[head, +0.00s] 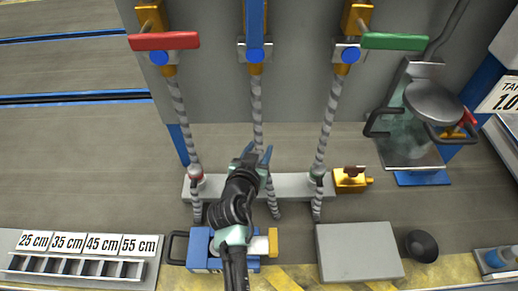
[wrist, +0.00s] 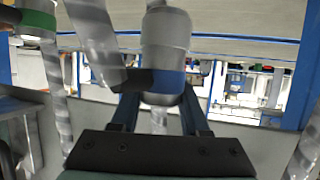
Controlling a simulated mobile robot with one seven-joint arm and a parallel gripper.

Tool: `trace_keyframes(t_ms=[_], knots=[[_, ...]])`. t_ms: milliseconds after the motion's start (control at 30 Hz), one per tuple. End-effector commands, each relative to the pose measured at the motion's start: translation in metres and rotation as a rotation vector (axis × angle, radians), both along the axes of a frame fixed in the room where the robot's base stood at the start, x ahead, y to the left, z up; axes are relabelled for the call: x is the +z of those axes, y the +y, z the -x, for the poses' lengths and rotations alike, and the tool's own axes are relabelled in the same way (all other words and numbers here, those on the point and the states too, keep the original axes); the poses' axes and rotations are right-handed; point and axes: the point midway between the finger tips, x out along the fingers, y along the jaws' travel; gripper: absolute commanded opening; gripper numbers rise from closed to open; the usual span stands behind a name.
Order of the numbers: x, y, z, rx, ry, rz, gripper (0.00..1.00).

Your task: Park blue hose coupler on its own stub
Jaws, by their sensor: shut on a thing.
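My gripper (head: 259,153) is above the middle of the light grey bar (head: 289,184) in the head view. In the wrist view its two blue fingers are shut on the blue hose coupler (wrist: 168,80), a grey cylinder with a blue band. In the head view the gripper hides the coupler, and the coupler's own stub cannot be made out. The grey spiral hose (head: 257,108) hangs from the middle valve with the blue handle (head: 255,25). Whether the coupler touches a stub cannot be told.
The red-banded coupler (head: 196,175) and green-banded coupler (head: 316,176) sit on the bar left and right of my gripper. A brass fitting (head: 350,181) is at the bar's right end. A blue pump-like unit (head: 200,246) and grey box (head: 358,252) stand in front.

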Motion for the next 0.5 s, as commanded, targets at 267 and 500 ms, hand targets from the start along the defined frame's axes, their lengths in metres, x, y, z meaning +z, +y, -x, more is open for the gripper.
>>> trace_keyframes(t_ms=[267, 500], knots=[[-0.007, 0.000, 0.000, 0.000, -0.002, 0.001, 0.00], [-0.013, 0.000, 0.000, 0.000, -0.002, 0.001, 0.00]])
